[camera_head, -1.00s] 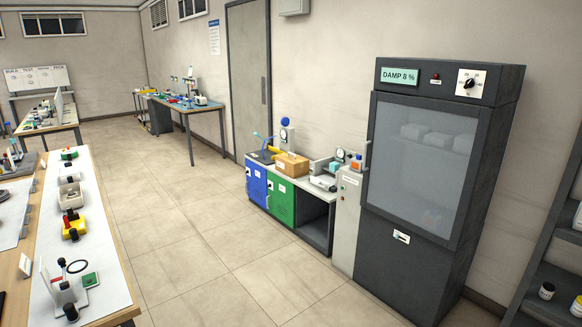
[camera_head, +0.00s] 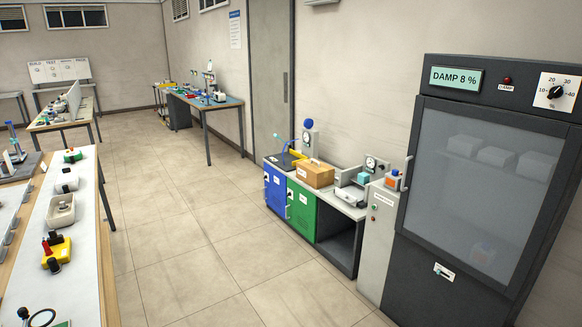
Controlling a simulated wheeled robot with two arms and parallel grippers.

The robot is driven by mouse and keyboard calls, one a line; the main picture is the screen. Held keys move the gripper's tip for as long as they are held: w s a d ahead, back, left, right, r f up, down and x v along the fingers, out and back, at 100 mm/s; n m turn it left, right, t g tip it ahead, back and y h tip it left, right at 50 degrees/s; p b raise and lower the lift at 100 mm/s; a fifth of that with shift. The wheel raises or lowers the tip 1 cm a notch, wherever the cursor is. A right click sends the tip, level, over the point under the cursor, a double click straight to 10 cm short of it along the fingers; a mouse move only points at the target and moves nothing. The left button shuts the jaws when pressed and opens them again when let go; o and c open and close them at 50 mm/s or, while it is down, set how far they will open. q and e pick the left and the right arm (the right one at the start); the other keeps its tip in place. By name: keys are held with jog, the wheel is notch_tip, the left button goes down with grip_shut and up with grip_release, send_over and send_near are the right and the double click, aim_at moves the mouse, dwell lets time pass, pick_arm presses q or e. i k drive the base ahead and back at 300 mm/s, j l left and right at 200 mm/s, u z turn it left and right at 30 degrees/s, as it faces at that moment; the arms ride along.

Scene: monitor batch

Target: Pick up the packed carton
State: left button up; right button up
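A brown cardboard carton (camera_head: 316,174) sits on the low counter (camera_head: 345,208) along the right wall. It stands above the green cabinet door, and its top looks closed. A yellow item lies just behind it and a white device stands to its right. Neither of my grippers shows in the head view.
A tall dark dry cabinet (camera_head: 480,190) reading DAMP 8 % stands at the right, beside a narrow grey unit (camera_head: 376,245). A long workbench (camera_head: 85,240) with several small parts runs along the left. Another bench (camera_head: 207,103) stands at the back. The tiled floor (camera_head: 200,235) between is clear.

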aim_at(318, 175)
jog(key=i+z, duration=0.1)
jog(key=i, duration=2.65)
